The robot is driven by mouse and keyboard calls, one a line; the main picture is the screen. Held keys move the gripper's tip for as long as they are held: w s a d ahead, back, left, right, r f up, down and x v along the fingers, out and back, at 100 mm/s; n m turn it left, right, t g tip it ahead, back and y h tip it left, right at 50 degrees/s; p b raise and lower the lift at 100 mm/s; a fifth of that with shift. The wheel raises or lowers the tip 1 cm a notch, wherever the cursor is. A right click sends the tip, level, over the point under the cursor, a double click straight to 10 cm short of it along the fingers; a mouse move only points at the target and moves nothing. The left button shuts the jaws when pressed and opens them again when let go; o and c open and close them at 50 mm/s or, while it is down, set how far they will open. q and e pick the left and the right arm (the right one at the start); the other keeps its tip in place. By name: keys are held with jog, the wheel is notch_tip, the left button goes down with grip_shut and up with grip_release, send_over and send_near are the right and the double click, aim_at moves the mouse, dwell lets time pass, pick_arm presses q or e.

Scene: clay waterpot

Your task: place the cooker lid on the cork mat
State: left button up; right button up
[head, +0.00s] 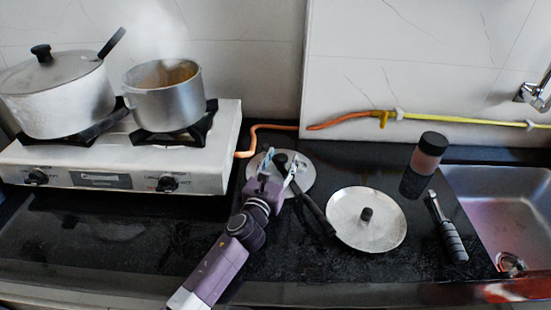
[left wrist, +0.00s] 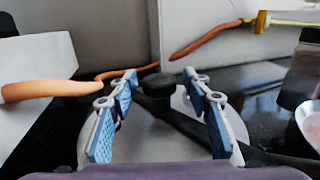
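The cooker lid (head: 305,178), a grey metal disc with a black knob and a long black handle (head: 316,213), lies on the dark counter right of the stove. The handle points toward the front right. My left gripper (head: 282,163) is over this lid. In the left wrist view the gripper (left wrist: 159,76) is open, with its blue-padded fingers apart on either side of the black knob (left wrist: 157,86). The grey lid (left wrist: 165,140) shows between and beyond the fingers. Whether the fingers touch the knob cannot be told. I see no cork mat. My right gripper is out of view.
A second silver lid (head: 350,230) with a black knob lies to the right. Beyond are a dark-capped jar (head: 428,155), a black-handled tool (head: 449,232) and a sink (head: 510,205). The stove (head: 120,165) holds a lidded pot (head: 55,100) and a steaming pot (head: 165,105). The front-left counter is clear.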

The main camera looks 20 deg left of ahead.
pick_arm(q)
jog(key=shift+s+d+f, duration=0.1)
jog(key=shift+d+f, duration=0.1)
jog(key=shift+f, duration=0.25)
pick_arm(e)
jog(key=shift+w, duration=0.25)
pick_arm(q)
jog(key=shift+r, duration=0.2)
jog(key=shift+r+p, duration=0.45)
jog(key=shift+p, duration=0.15)
jog(key=s, duration=0.2)
jog(key=shift+s+p, duration=0.3)
jog(key=shift+p, duration=0.05)
jog(key=s, duration=0.9)
jog(key=shift+s+a+r, duration=0.1)
jog(key=shift+a+r, duration=0.05)
jog(key=shift+a, duration=0.1)
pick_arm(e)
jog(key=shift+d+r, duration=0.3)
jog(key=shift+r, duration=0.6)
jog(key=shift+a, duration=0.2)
pick_arm(q)
jog(key=shift+r, duration=0.15)
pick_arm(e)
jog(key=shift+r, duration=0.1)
